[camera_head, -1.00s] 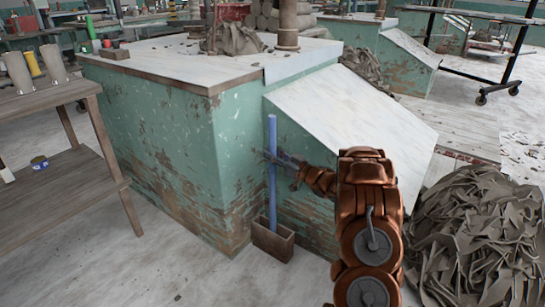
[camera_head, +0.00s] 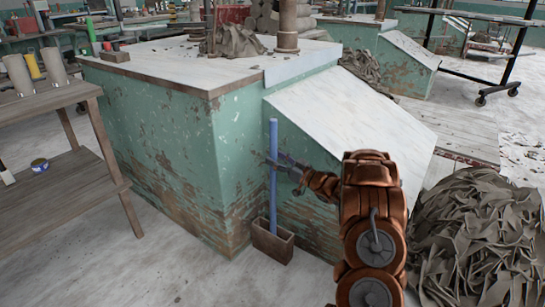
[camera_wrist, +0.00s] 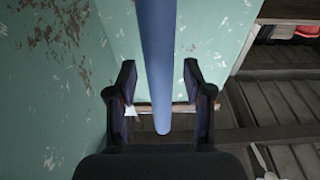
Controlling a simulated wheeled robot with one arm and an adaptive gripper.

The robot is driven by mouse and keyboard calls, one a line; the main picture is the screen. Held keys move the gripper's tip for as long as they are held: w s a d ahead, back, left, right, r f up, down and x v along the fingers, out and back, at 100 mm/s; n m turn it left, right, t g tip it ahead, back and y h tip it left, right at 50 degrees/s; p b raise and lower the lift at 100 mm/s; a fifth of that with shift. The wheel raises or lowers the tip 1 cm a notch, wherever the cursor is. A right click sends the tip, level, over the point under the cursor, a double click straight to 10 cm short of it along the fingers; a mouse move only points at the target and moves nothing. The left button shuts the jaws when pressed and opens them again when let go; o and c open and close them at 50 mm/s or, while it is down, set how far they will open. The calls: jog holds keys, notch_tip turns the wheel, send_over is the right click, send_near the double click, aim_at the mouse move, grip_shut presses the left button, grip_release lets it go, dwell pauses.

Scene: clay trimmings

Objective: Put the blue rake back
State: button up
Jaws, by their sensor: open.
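The blue rake (camera_head: 273,190) shows as a long straight blue pole, standing upright with its lower end in a small brown open box (camera_head: 272,243) on the floor. Its rake head cannot be seen. My gripper (camera_head: 274,164) is open at the upper half of the pole. In the wrist view the pole (camera_wrist: 158,60) runs between the two spread fingers of my gripper (camera_wrist: 160,98), with a gap on either side; neither finger visibly touches it.
A worn green block (camera_head: 165,140) with a pale top and a sloped panel (camera_head: 350,115) stands close behind the pole. A wooden table (camera_head: 60,110) is at left. A heap of clay trimmings (camera_head: 478,240) lies at right. Floor in front is clear.

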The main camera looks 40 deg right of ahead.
jog(key=shift+p+v, duration=1.6)
jog(key=shift+v, duration=3.55)
jog(key=w+d+r+m+g+h, duration=0.1)
jog(key=w+r+m+g+h, duration=0.1)
jog(key=w+g+h, duration=0.4)
jog(key=s+a+r+g, duration=0.2)
jog(key=s+a+g, duration=0.6)
jog(key=s+a, duration=1.1)
jog(key=s+a+r+m+g, duration=0.1)
jog(key=s+a+r+g, duration=0.2)
jog(key=s+a+g, duration=0.5)
jog(key=s+a, duration=0.5)
jog(key=s, duration=0.3)
jog(key=s+a, duration=0.6)
jog(key=s, duration=0.3)
jog(key=shift+s+a+m, duration=0.2)
jog(key=shift+m, duration=0.1)
